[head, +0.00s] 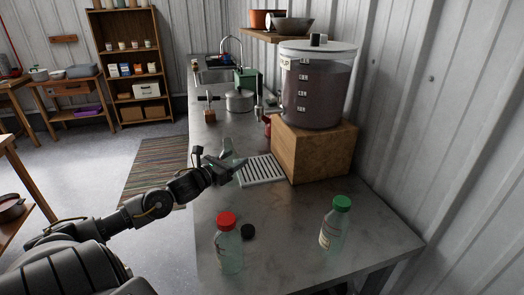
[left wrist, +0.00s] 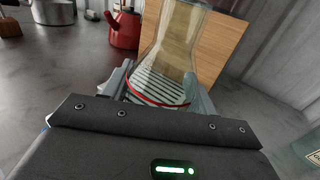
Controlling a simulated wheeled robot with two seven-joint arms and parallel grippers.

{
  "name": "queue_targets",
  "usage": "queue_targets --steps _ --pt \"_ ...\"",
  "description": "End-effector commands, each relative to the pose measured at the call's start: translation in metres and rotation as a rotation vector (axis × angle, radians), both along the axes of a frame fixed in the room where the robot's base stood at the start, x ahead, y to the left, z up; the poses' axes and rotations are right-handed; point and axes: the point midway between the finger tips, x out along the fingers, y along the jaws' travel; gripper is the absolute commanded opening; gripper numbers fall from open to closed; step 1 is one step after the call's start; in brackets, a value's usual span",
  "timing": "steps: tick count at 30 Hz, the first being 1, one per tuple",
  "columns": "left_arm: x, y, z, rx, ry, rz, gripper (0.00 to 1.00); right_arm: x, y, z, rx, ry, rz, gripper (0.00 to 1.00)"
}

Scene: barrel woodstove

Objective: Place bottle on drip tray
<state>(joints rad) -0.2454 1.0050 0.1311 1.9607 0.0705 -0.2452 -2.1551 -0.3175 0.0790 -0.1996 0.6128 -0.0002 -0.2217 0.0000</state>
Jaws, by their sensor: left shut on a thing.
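A clear glass bottle (left wrist: 172,45) with a red band near its lower end is between the fingers of my left gripper (head: 228,162), which is shut on it. In the head view the bottle is see-through and hard to make out at the fingertips. The white slatted drip tray (head: 262,170) lies flat on the counter, just right of the gripper. Its slats show through the bottle in the left wrist view. I cannot tell whether the bottle touches the tray. My right gripper is not in view.
A wooden box (head: 315,150) bearing a large dark dispenser (head: 318,90) stands right of the tray. A red-capped bottle (head: 229,250), a black cap (head: 248,231) and a green-capped bottle (head: 334,230) are on the near counter.

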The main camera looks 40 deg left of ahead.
Motion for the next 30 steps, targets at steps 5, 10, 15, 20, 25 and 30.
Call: queue_targets --steps 5,10,15,20,25,30 --pt "0.039 0.0 0.006 -0.005 -0.008 0.003 0.29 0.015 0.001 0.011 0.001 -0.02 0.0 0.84" --pt "0.077 -0.002 0.005 -0.005 -0.005 0.0 0.29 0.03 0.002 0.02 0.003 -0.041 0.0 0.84" --pt "0.102 -0.003 0.003 -0.003 -0.003 -0.002 0.29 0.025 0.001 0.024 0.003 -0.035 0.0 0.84" --pt "0.109 -0.004 0.001 -0.001 -0.002 -0.004 0.29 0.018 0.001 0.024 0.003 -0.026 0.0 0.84" --pt "0.118 -0.005 0.003 -0.002 -0.003 -0.005 0.29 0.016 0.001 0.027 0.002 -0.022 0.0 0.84" --pt "0.147 -0.006 0.004 -0.005 -0.003 -0.004 0.29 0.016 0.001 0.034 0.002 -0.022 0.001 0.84"
